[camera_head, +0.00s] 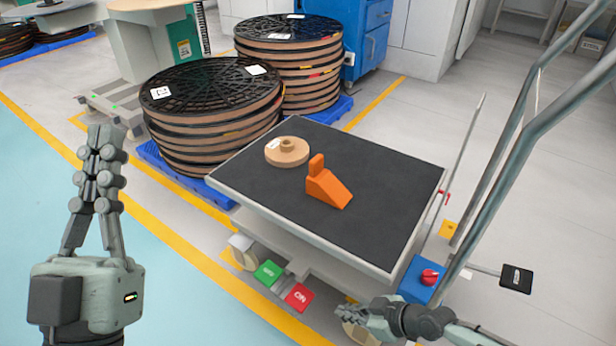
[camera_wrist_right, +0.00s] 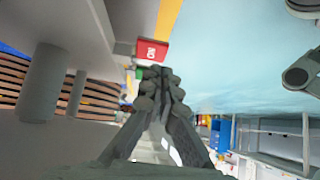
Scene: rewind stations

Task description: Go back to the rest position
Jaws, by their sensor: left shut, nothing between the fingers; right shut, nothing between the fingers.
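My left gripper (camera_head: 101,150) stands upright at the left of the head view, over the floor, with its fingers together and nothing between them. My right gripper (camera_head: 372,318) is low at the bottom of the head view, in front of the cart's near right corner. Its fingers are closed and empty. In the right wrist view the closed fingertips (camera_wrist_right: 160,82) show in the middle, below a red pedal in the picture. Both grippers are apart from the objects on the cart.
A cart with a dark top (camera_head: 400,185) carries an orange wedge (camera_head: 328,190) and a cardboard reel core (camera_head: 287,152). Green (camera_head: 268,272) and red (camera_head: 299,297) pedals stick out in front. Stacked reels (camera_head: 210,115) stand behind. The cart's handle rail (camera_head: 490,180) rises at right. Floor at left is clear.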

